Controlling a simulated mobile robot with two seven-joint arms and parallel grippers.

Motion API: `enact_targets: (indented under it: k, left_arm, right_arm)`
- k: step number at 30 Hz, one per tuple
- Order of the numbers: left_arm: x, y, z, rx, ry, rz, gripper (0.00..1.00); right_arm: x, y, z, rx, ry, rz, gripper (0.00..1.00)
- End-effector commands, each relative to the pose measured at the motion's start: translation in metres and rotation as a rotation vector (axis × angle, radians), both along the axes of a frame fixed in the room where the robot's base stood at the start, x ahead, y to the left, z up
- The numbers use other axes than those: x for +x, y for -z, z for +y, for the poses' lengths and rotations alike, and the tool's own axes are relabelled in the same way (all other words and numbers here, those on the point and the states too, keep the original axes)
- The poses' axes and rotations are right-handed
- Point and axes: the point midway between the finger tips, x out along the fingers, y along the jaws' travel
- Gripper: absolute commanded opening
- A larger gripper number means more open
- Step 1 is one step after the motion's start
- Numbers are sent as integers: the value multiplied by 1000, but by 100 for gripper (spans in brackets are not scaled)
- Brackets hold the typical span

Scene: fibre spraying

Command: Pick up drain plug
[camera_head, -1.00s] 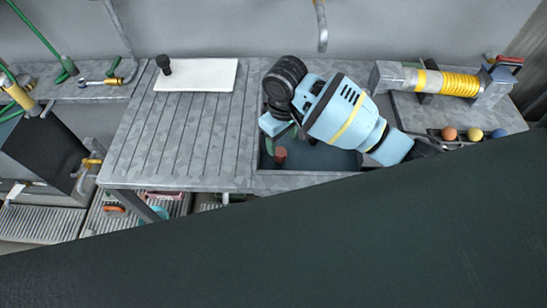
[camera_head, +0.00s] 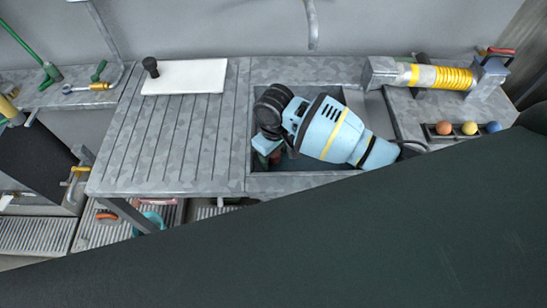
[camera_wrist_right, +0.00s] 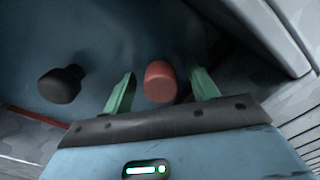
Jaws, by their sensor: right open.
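A red, round-ended cylinder, which looks like the drain plug (camera_wrist_right: 160,82), stands on the dark blue sink floor in the right wrist view. My right gripper (camera_wrist_right: 164,76) is open, with its two green fingers on either side of the red plug. A gap shows beside each finger, and the plug is not gripped. A black knobbed piece (camera_wrist_right: 60,84) is on the sink floor to the left of the fingers. In the head view my right arm reaches down into the sink (camera_head: 310,177) and mostly hides the plug. My left gripper is not in view.
The ribbed drainboard (camera_head: 175,130) is left of the sink, with a white board (camera_head: 190,76) and a black stopper-like piece (camera_head: 151,67). A yellow-hosed device (camera_head: 440,76) and a tray of coloured balls (camera_head: 432,136) are at right. Sink walls surround the gripper closely.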

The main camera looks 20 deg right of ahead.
Motion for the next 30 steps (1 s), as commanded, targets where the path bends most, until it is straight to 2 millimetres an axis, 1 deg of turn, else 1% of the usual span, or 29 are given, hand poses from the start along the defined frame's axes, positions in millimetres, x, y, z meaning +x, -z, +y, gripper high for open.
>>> enact_targets:
  k: [4, 15, 23, 26, 30]
  left_arm:
    - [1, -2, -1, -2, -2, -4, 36]
    - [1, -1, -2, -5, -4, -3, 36]
    - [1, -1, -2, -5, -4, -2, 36]
    - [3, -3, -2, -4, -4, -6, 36]
    - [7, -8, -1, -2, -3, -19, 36]
  right_arm:
    - [0, -1, 0, 0, -1, -1, 59]
    - [0, -1, 0, 0, -1, -1, 10]
    - [1, -3, 0, 1, -1, -3, 9]
    - [1, -13, 1, 3, -1, -5, 9]
    - [2, -38, 1, 3, -2, -9, 9]
